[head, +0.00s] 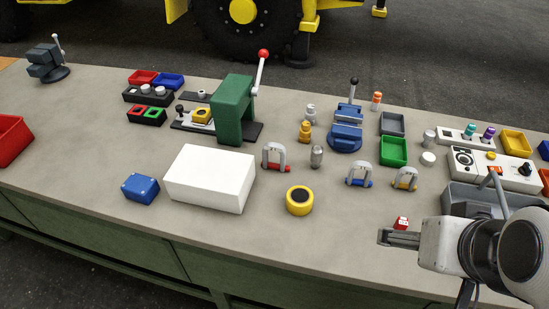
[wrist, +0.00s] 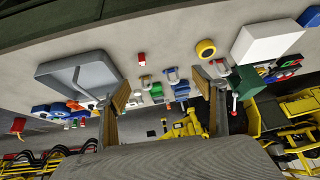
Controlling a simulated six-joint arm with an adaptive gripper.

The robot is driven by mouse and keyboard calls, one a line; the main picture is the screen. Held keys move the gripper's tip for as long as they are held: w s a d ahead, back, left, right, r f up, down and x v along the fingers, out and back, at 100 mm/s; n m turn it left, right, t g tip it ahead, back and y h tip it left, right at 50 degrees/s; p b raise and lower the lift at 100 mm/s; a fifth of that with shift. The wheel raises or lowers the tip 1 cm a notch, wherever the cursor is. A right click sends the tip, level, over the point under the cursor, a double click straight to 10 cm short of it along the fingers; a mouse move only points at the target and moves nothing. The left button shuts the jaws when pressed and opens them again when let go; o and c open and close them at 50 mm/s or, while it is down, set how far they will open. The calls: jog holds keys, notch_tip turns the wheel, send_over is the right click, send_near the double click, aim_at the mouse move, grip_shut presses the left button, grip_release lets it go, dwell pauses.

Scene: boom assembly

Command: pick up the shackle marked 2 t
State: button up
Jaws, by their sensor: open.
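Three grey shackles stand apart on the bench. The shackle with a red pin (head: 274,154) is beside the white box, the shackle with a blue pin (head: 358,174) is right of centre, and the shackle with a yellow pin (head: 405,179) is right of that. No load marking is readable, so I cannot tell which is 2 t. My gripper (head: 388,237) is at the front right, nearer the bench's front edge than the shackles. In the wrist view my gripper (wrist: 161,90) has its fingers wide apart, with nothing held; shackles show small beyond them.
A small red block (head: 401,223) is close by my gripper. A yellow round part (head: 299,200), a white box (head: 210,178) and a grey metal cylinder (head: 317,156) stand to the left. A grey tray (head: 462,197) lies behind my arm. Bench front centre is clear.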

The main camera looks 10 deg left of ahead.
jog(key=w+a+r+t+y, duration=0.1)
jog(key=w+a+t+y, duration=0.15)
jog(key=w+a, duration=1.05)
jog(key=t, duration=0.3)
send_over(275, 149)
jog(key=s+d, duration=0.5)
jog(key=s, duration=0.2)
notch_tip(275, 149, down, 8)
jog(key=a+f+t+h, duration=0.1)
jog(key=a+f+h, duration=0.2)
jog(key=f, duration=0.8)
jog(key=shift+w+a+m+t, duration=0.3)
jog(key=shift+w+a+t, duration=0.1)
jog(key=shift+a, duration=0.55)
jog(key=shift+w+h, duration=0.1)
jog(key=shift+h, duration=0.15)
jog(key=shift+x, duration=1.25)
